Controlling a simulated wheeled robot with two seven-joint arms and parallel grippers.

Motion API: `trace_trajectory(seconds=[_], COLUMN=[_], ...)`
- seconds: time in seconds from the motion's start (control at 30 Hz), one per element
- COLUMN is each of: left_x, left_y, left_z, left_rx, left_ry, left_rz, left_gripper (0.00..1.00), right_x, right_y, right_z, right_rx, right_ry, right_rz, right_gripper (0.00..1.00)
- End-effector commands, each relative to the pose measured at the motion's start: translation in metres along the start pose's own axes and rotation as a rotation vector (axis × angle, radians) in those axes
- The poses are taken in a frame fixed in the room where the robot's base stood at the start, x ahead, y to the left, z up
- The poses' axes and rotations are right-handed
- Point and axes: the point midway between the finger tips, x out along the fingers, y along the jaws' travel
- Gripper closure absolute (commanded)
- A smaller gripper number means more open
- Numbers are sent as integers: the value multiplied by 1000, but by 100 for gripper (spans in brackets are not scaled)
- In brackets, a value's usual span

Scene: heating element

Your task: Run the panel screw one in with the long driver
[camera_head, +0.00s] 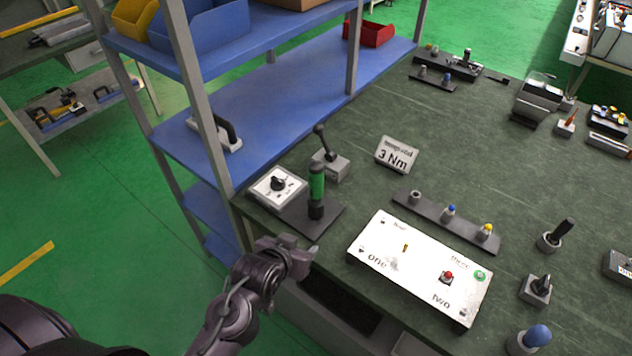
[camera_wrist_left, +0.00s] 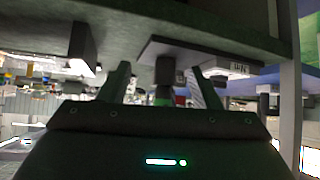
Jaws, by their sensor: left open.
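A white panel (camera_head: 425,266) lies near the table's front edge, marked "one", "two" and "three". A small brass-coloured screw (camera_head: 405,247) stands up from it, right of and above the word "one". A green and black driver (camera_head: 316,187) stands upright on a dark base plate (camera_head: 329,221); I cannot tell whether it is the long one. My left gripper (camera_head: 304,259) is open and empty, just off the table edge and below that driver. In the left wrist view, the driver (camera_wrist_left: 164,82) shows between the open fingertips (camera_wrist_left: 163,78), apparently beyond them. My right gripper is not in view.
A white dial box (camera_head: 276,187) and a grey lever block (camera_head: 330,163) stand by the base plate. A "3 Nm" sign (camera_head: 396,155) and a dark strip (camera_head: 447,221) with bits stand behind the panel. A blue shelf rack (camera_head: 262,104) borders the left.

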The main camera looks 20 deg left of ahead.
Motion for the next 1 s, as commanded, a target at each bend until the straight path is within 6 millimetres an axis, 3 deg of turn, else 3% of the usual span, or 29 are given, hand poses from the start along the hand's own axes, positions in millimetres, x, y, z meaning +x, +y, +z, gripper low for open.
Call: trace_trajectory(seconds=[0.3, 0.5, 0.67, 1.0], left_x=[27, 29, 29, 53], left_y=[-1, 0, -1, -8], left_z=[-56, -75, -81, -108], left_rx=[-41, -40, -37, -35], left_ry=[427, 658, 721, 725], left_rz=[-65, -112, -127, -128], left_gripper=[43, 43, 43, 43], right_x=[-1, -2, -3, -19], right_y=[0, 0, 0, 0], right_z=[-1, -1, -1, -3], right_rx=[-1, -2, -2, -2], right_ry=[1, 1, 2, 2], right_rz=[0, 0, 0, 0], right_gripper=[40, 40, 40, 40])
